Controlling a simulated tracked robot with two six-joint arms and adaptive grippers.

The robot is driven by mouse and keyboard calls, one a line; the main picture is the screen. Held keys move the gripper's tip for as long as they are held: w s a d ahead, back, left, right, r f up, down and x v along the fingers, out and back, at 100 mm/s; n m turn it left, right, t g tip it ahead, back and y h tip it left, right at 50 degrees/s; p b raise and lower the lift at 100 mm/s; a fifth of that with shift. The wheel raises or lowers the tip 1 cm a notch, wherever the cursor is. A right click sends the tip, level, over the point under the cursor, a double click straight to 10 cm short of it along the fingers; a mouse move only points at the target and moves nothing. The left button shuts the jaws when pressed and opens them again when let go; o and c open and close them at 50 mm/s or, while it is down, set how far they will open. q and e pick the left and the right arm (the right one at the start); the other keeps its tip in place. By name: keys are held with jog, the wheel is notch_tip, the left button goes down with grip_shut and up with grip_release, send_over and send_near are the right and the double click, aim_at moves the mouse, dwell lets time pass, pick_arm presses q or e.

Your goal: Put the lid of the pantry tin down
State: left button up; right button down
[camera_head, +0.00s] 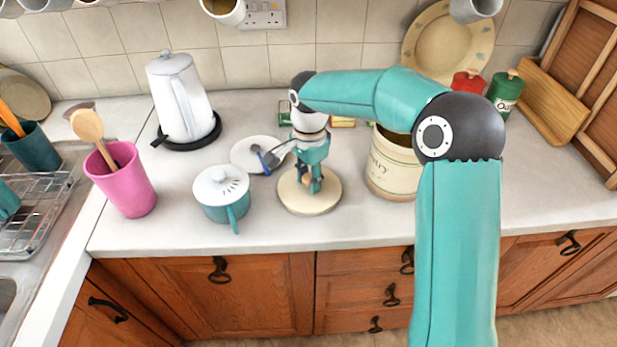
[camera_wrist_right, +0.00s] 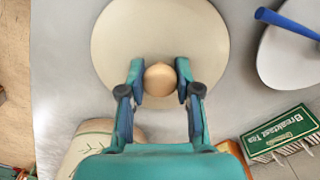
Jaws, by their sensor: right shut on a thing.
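The pantry tin's lid (camera_head: 297,204) is a round cream disc with a wooden knob (camera_wrist_right: 160,79). In the head view it appears level at the worktop, left of the tin; I cannot tell whether it touches the surface. My right gripper (camera_head: 311,184) points down, shut on the knob, with one finger on each side of it in the right wrist view (camera_wrist_right: 160,85). The cream pantry tin (camera_head: 392,178) stands upright with its top uncovered, partly hidden by my right arm. It shows partly in the right wrist view (camera_wrist_right: 90,147). My left gripper is out of view.
A teal lidded pot (camera_head: 222,196) stands left of the lid. A white plate (camera_head: 243,154) with a blue-handled utensil lies behind it. A green tea box (camera_wrist_right: 281,133) is farther back. Free worktop (camera_head: 265,228) lies in front.

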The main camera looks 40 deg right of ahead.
aim_at(308, 176)
jog(key=c, duration=1.3)
grip_release()
jog(key=shift+f, duration=0.15)
jog(key=o, duration=0.5)
jog(key=shift+r, duration=0.2)
notch_tip(308, 176, up, 12)
jog(key=shift+p, duration=0.3)
jog(key=shift+w, duration=0.1)
